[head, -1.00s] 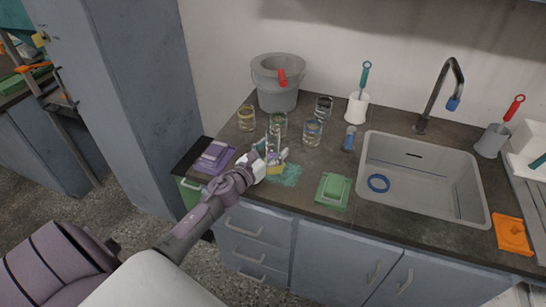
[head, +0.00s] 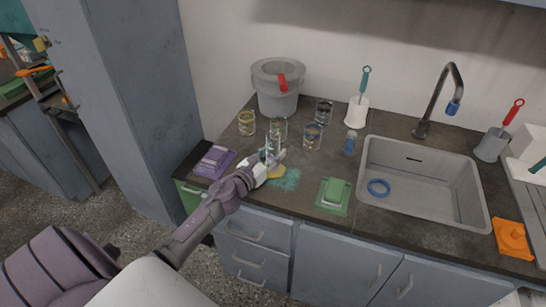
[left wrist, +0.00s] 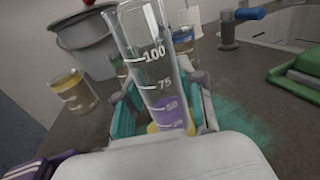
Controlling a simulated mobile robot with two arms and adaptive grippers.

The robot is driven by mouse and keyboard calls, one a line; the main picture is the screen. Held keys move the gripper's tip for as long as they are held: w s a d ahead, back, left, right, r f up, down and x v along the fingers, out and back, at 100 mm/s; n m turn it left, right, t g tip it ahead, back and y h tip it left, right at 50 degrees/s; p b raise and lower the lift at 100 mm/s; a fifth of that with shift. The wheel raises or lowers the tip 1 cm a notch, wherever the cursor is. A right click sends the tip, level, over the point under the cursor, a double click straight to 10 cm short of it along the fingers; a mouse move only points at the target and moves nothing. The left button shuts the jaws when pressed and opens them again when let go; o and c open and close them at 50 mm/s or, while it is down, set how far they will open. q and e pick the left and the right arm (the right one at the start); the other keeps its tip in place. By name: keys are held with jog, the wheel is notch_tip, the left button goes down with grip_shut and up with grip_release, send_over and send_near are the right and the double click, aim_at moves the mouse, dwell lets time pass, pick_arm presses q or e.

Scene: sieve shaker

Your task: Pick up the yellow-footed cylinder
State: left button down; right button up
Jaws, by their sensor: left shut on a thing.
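The yellow-footed cylinder (left wrist: 148,55) is clear, with white marks and purple liquid low inside. It stands nearly upright in the head view (head: 272,143). My left gripper (head: 270,165) is shut around its lower part, with teal finger pads on both sides in the left wrist view (left wrist: 160,112). The yellow foot (head: 276,172) shows just below the fingers, close to the counter. I cannot tell whether it touches the counter. My right gripper is not in view.
Several glass beakers (head: 313,137) stand close behind the cylinder, with a grey bucket (head: 270,98) farther back. A purple item (head: 214,160) lies left, a green one (head: 334,192) right. A small blue-topped cylinder (head: 350,143) stands left of the sink (head: 430,190).

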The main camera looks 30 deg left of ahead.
aim_at(269, 145)
pick_arm(q)
jog(key=shift+r, duration=0.15)
jog(key=shift+r+p, duration=0.4)
jog(key=shift+r, duration=0.65)
notch_tip(269, 145, up, 2)
jog(key=shift+p, duration=0.4)
jog(key=w+d+r+p, duration=0.2)
jog(key=d+r, duration=0.4)
jog(key=d, duration=0.5)
jog(key=shift+w+d+r+p, duration=0.2)
jog(key=shift+w+r+p, duration=0.1)
jog(key=shift+p, duration=0.2)
jog(key=shift+d, duration=0.1)
